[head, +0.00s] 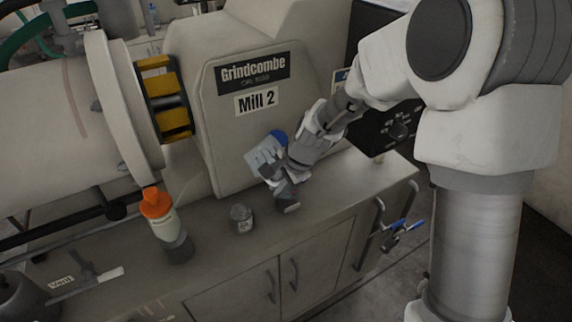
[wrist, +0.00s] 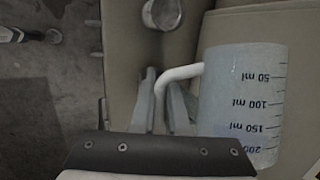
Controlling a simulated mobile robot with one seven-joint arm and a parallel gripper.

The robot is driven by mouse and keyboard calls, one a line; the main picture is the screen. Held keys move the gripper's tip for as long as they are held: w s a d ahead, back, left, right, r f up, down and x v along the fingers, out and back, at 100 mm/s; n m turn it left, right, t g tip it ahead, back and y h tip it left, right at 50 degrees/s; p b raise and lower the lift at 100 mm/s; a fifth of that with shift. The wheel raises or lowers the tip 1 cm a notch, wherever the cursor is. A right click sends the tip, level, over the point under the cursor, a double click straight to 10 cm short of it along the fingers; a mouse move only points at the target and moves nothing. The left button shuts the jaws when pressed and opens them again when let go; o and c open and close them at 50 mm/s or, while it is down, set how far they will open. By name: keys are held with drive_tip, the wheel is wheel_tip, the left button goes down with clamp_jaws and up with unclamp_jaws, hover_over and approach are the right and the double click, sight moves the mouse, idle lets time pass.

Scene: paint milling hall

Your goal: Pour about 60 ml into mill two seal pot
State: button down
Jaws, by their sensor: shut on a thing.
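A translucent pale-blue measuring jug (head: 263,156) is held in front of the Mill 2 housing, tilted in the head view. In the wrist view the jug (wrist: 240,95) shows ml marks, upside down in the picture. My gripper (wrist: 163,92) is shut on the jug's white handle (wrist: 186,72); in the head view my gripper (head: 284,172) is just right of the jug. The liquid level is unclear.
An orange-capped bottle (head: 158,222) stands farther left. The Mill 2 housing (head: 225,115) is close behind.

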drive_tip(key=shift+s+a+r+y, duration=0.1)
drive_tip(key=shift+a+r+y, duration=0.05)
drive_tip(key=shift+a+y, duration=0.15)
idle(0.5)
drive_tip(key=shift+s+d+h+p, duration=0.1)
drive_tip(key=shift+h+p, duration=0.4)
drive_tip(key=shift+p, duration=0.2)
drive_tip(key=shift+n+t+h, duration=0.3)
drive_tip(key=shift+t+h, duration=0.3)
drive_tip(key=shift+h, duration=0.3)
drive_tip(key=r+p, duration=0.1)
drive_tip(key=p, duration=0.1)
drive_tip(key=r+p, duration=0.2)
drive_tip(key=p, duration=0.1)
drive_tip(key=r+p, duration=0.1)
drive_tip(key=p, duration=0.1)
drive_tip(key=shift+w+d+r+p, duration=0.25)
drive_tip(key=shift+d+r+p, duration=0.05)
drive_tip(key=shift+d+r, duration=0.1)
drive_tip(key=shift+r+p, duration=0.1)
drive_tip(key=shift+p, duration=0.4)
drive_tip(key=shift+d+r+h+p, duration=0.2)
drive_tip(key=shift+h+p, duration=0.2)
drive_tip(key=shift+p, duration=0.5)
drive_tip(key=shift+t, duration=0.3)
